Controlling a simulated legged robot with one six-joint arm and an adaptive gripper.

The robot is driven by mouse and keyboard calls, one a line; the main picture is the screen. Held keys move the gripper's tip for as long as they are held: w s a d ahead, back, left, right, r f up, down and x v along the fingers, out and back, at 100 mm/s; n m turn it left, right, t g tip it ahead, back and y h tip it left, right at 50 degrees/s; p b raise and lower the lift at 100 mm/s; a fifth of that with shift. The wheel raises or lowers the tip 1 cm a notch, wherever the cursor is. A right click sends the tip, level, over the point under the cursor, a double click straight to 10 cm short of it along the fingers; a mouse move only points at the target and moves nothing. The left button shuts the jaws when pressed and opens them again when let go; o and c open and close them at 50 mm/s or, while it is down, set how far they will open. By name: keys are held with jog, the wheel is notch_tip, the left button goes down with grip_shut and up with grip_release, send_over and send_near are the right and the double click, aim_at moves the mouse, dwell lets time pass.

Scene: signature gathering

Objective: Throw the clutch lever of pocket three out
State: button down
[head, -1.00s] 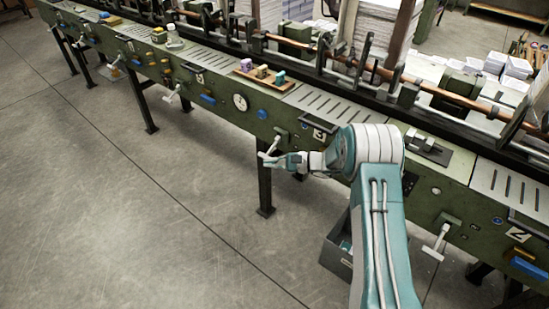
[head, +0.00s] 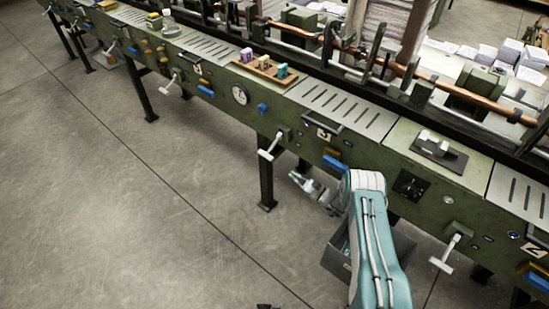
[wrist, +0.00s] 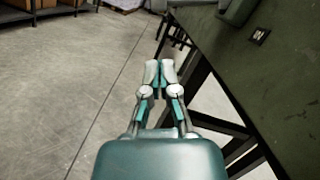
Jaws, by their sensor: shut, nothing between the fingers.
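The pocket three clutch lever (head: 268,151) is a pale T-shaped handle on the front of the long green machine (head: 225,110), left of the plate marked 3 (head: 323,133). It sticks out from the panel and slants down to the left. My gripper (head: 294,176) is below and to the right of this lever, apart from it, in front of the panel's lower edge. In the wrist view my gripper (wrist: 160,72) has its pale fingertips together with nothing between them. I cannot make out the lever in the wrist view.
Similar levers stand farther left (head: 174,83) and at the right (head: 448,250). A blue part (head: 334,163) sits under the number plate. A dark leg (head: 267,178) stands below the machine, and a grey bin (head: 338,258) is beside my arm. Open floor (head: 140,220) lies left.

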aim_at(271, 161)
jog(key=shift+a, duration=0.2)
jog(key=x, duration=1)
jog(key=shift+a, duration=0.1)
jog(key=shift+s, duration=0.1)
